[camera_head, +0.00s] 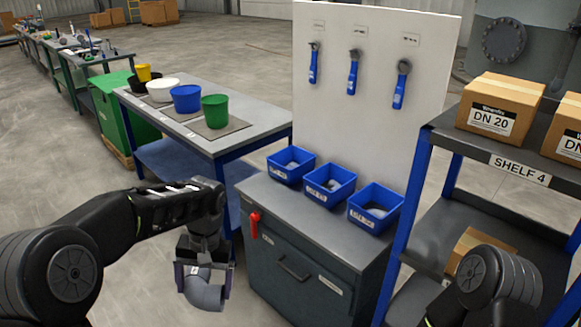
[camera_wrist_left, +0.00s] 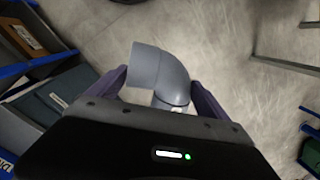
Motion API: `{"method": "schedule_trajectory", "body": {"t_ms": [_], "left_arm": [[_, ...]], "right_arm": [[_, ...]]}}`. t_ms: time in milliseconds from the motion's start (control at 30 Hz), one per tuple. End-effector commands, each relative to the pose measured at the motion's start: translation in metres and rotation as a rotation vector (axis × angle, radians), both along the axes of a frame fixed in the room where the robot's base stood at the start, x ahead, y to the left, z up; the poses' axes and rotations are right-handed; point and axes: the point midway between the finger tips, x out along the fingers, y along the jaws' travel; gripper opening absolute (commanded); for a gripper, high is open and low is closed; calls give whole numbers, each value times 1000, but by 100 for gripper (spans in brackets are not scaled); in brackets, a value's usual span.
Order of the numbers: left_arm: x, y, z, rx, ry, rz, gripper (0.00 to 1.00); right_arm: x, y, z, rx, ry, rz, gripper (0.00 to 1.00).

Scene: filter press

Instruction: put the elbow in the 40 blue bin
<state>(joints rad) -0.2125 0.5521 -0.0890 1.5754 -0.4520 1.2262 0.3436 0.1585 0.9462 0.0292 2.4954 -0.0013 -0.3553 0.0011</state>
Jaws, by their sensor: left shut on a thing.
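A grey pipe elbow (camera_head: 204,289) is held in my left gripper (camera_head: 203,270), in front of the cabinet and above the floor. The left wrist view shows the elbow (camera_wrist_left: 160,75) between the two fingers of the left gripper (camera_wrist_left: 160,92). Three blue bins stand in a row on the cabinet top: a left bin (camera_head: 279,175), a middle bin (camera_head: 316,194) and a right bin (camera_head: 361,217). Each has a white label too small to read surely, and grey pieces inside. My right arm shows at the lower right; its gripper is out of view.
A white tool board (camera_head: 370,130) stands behind the bins. A shelf (camera_head: 515,168) with cartons is at right. A table (camera_head: 250,118) with buckets is behind my left arm.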

Motion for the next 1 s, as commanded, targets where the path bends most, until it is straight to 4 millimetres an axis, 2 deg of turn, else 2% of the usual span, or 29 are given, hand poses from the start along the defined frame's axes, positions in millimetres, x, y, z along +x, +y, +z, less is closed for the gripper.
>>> {"method": "schedule_trajectory", "body": {"t_ms": [167,267,500,600,733,1000], "left_arm": [[-1,0,-5,1,1,0,34],[-4,0,-24,5,5,-1,34],[-25,0,-111,8,6,-3,34],[-35,0,-136,4,4,-2,34],[-40,0,-148,0,-1,-1,34],[-39,0,-148,0,-1,0,34]], "right_arm": [[0,0,0,0,0,0,36],[0,0,0,0,0,0,36],[0,0,0,0,0,0,36],[0,0,0,0,0,0,36],[0,0,0,0,0,0,36],[0,0,0,0,0,0,36]]}}
